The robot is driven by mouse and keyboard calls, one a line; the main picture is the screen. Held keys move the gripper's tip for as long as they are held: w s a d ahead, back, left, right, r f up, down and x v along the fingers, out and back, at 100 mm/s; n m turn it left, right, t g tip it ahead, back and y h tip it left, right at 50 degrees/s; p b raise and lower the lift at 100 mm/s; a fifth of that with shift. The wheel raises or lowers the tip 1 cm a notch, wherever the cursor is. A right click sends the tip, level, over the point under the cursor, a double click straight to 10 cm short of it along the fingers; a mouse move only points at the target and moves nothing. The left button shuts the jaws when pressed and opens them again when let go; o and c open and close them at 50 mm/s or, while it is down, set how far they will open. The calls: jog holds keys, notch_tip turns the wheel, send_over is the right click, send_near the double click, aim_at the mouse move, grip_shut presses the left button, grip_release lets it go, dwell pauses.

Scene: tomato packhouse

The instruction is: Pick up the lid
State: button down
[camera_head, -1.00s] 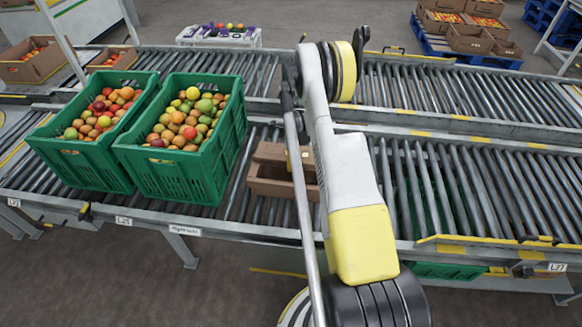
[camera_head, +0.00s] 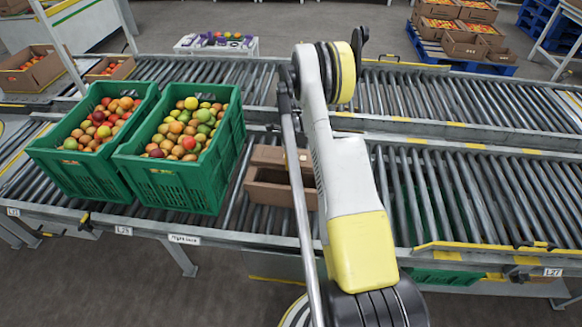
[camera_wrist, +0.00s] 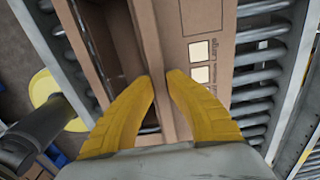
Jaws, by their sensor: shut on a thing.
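A brown cardboard box (camera_head: 270,195) lies on the roller conveyor, partly hidden behind my arm in the head view. In the wrist view, an upright cardboard edge, which I take to be the lid (camera_wrist: 146,35), stands between my two yellow fingers. My gripper (camera_wrist: 160,82) is shut on this edge. To its left is an open gap. To its right is a flat cardboard panel with printed marks and pale squares. Where the lid ends and the box begins is hard to tell. My gripper is hidden in the head view.
Two green crates (camera_head: 180,190) full of mixed fruit stand on the conveyor to the left of the box. Bare rollers (camera_head: 460,195) run to the right of my arm. A second roller line (camera_head: 450,95) runs behind. Cardboard boxes sit on a blue pallet (camera_head: 440,52) at the back right.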

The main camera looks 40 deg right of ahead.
jog(key=s+r+p, duration=0.1)
jog(key=s+r, duration=0.1)
jog(key=s, duration=0.1)
jog(key=s+d+r+p, duration=0.1)
jog(key=s+r, duration=0.2)
jog(key=s, duration=0.1)
jog(key=s+d+r+p, duration=0.1)
jog(key=s+r, duration=0.1)
jog(key=s, duration=0.2)
jog(key=shift+s+d+r+p, duration=0.1)
jog(key=shift+d+r+p, duration=0.05)
jog(key=shift+r+p, duration=0.2)
notch_tip(320, 180, up, 6)
jog(key=p, duration=0.3)
jog(key=shift+r, duration=0.2)
jog(key=shift+s, duration=0.1)
